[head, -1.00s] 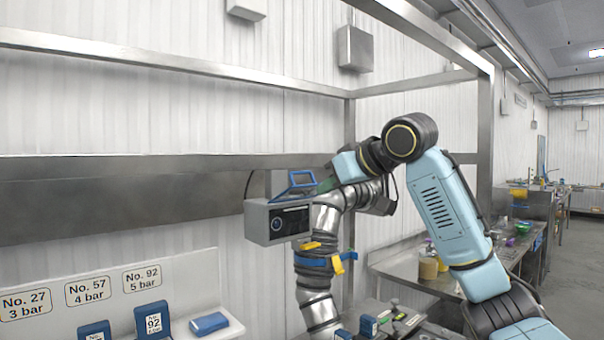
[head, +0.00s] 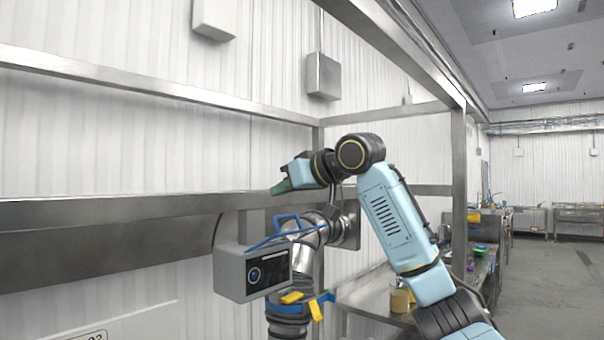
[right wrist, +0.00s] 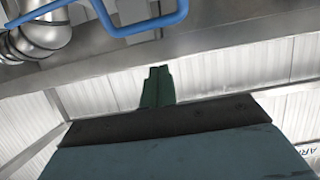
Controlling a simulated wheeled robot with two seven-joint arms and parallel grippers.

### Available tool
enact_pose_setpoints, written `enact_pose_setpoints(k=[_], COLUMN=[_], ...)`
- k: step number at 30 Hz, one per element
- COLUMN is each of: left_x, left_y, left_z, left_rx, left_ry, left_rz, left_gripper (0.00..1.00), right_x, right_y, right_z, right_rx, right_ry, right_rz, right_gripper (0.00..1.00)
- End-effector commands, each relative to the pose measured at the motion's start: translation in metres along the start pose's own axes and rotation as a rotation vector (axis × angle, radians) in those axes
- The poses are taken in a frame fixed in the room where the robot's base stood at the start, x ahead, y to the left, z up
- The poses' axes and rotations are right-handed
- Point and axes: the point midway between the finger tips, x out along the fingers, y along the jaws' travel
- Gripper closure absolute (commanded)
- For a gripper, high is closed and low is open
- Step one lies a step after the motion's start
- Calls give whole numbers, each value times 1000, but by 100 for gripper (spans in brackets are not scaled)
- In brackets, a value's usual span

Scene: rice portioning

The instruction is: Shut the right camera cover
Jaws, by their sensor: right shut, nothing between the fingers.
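The camera is a grey box (head: 232,276) with a dark front and a round lens (head: 254,275) in plain sight. A blue frame, apparently its cover (head: 287,217), stands raised above the top of the box. The blue frame also shows at the top of the right wrist view (right wrist: 146,27). My right gripper (head: 280,188) has green fingers, held above the blue frame and apart from it. In the right wrist view its fingers (right wrist: 157,86) are together and empty. My left gripper is not in view.
The camera sits by a jointed silver arm (head: 305,258) with blue and yellow bands (head: 291,297). A steel beam (head: 110,210) runs behind, and a steel frame post (head: 458,190) stands right. A bench with a jar (head: 399,298) is at lower right.

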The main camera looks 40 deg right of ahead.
Motion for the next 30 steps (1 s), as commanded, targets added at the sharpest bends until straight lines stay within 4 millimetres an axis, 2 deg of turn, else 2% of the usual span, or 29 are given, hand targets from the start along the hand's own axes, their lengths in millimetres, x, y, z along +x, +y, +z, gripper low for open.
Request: enact_pose_setpoints(k=[1,3,7,18,30], left_x=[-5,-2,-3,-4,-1], left_y=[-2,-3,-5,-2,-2], left_z=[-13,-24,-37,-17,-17], left_rx=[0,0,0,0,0], left_ry=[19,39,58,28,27], left_rz=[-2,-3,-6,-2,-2], left_gripper=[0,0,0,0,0], right_x=[8,2,-3,-8,-9], right_y=[0,2,1,0,1], right_z=[1,14,26,38,40], right_rx=[-1,-2,-1,0,0], right_ry=[-2,-2,-2,1,7], right_rz=[1,4,3,0,2], right_gripper=[100,100,100,100,100])
